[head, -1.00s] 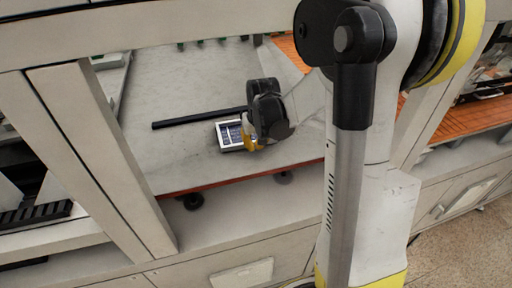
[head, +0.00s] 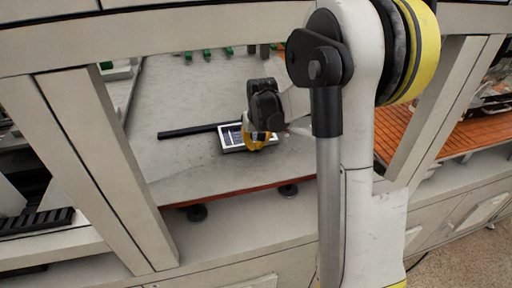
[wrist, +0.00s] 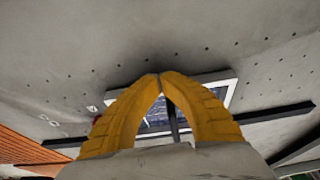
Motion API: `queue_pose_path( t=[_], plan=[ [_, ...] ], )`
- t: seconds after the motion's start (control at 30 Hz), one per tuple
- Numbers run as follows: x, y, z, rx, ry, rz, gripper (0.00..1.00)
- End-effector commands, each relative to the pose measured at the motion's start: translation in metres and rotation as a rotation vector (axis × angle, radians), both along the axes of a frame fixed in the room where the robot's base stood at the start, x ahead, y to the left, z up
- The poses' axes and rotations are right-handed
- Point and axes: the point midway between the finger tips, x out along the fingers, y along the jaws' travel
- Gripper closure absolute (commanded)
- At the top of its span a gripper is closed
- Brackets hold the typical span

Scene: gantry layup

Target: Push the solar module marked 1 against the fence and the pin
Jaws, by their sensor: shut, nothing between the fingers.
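A small solar module (head: 231,138) with dark cells and a white frame lies on the grey table in the head view. In the wrist view it shows behind the fingers, with a frame corner (wrist: 228,88) at the right. Its number cannot be read. The fence, a long black bar (head: 185,132), runs along the module's far side, very close; contact cannot be judged. The bar also shows in the wrist view (wrist: 275,113). My gripper (head: 258,143) has its yellow fingertips (wrist: 160,76) together, empty, low at the module and covering part of it. I cannot make out the pin.
The grey table (head: 190,85) has small holes and is mostly clear left of the module. Several green items (head: 208,53) stand along its far edge. Pale frame posts (head: 85,150) stand at both sides. An orange slatted surface (head: 450,135) lies at the right.

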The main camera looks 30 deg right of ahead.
Motion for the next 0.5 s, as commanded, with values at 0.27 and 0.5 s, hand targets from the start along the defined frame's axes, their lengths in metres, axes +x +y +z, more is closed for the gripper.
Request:
queue_pose_path(
  t=[0.27, 0.5],
  plan=[
    [-0.006, 0.002, 0.023, 0.0, -0.005, 0.0, 1.0],
    [-0.049, 0.014, 0.05, -0.001, -0.003, 0.0, 1.0]
  ],
)
